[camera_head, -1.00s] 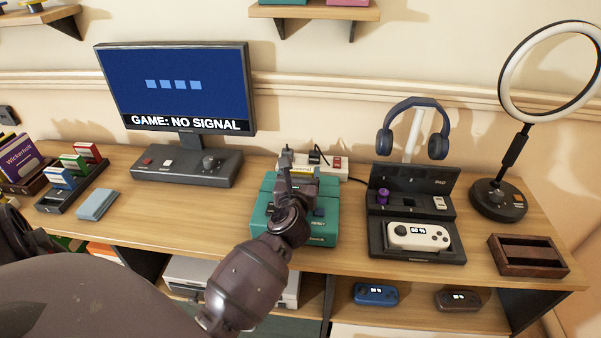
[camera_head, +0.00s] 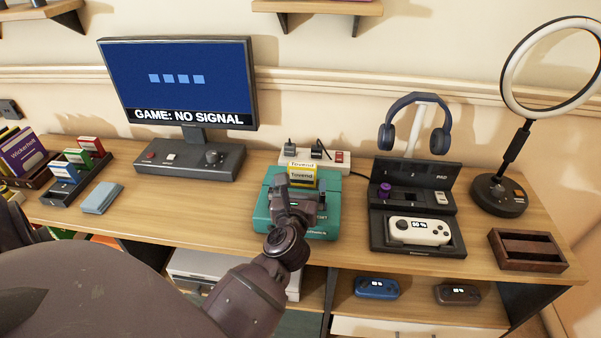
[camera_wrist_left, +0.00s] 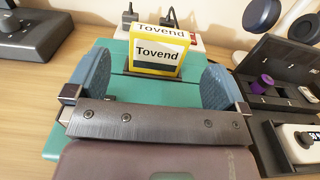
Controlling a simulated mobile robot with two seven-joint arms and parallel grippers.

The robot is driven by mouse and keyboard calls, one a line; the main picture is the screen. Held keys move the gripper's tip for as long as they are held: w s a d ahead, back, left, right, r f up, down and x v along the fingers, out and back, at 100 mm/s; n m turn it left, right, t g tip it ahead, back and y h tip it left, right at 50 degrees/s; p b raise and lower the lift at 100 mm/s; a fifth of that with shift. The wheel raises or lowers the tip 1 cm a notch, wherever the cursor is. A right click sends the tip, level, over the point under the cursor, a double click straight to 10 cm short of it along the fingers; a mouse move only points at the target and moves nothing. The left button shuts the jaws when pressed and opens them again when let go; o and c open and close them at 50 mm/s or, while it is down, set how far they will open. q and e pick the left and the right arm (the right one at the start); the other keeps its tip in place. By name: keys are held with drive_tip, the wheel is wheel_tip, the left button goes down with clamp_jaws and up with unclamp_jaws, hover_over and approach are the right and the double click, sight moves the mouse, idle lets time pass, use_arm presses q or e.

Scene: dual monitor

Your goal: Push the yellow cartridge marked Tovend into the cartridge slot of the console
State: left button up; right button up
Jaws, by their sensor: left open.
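The yellow cartridge (camera_head: 302,174) marked Tovend stands upright at the back of the teal console (camera_head: 262,212). It also shows in the left wrist view (camera_wrist_left: 158,52), with its lower end at the dark slot (camera_wrist_left: 135,76) in the console top. How deep it sits is hard to tell. My left gripper (camera_head: 299,192) is open and empty, just in front of the cartridge and low over the console. In the left wrist view its two blue-grey fingers (camera_wrist_left: 155,82) are spread wide, left and right of the cartridge, apart from it. My right gripper is not in view.
A monitor (camera_head: 180,80) reading "GAME: NO SIGNAL" stands at the back left, above a dark control box (camera_head: 188,160). A power strip (camera_head: 330,157) lies behind the console. A dark case with a white controller (camera_head: 420,231) is close on the right. Bare desk lies left of the console.

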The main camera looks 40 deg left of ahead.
use_arm(q)
drive_tip(key=v, duration=0.3)
drive_tip(key=shift+s+d+f, duration=0.2)
drive_tip(key=shift+s, duration=0.05)
drive_tip(key=shift+s+d+r, duration=0.15)
drive_tip(key=shift+s+d, duration=0.05)
drive_tip(key=shift+s, duration=0.1)
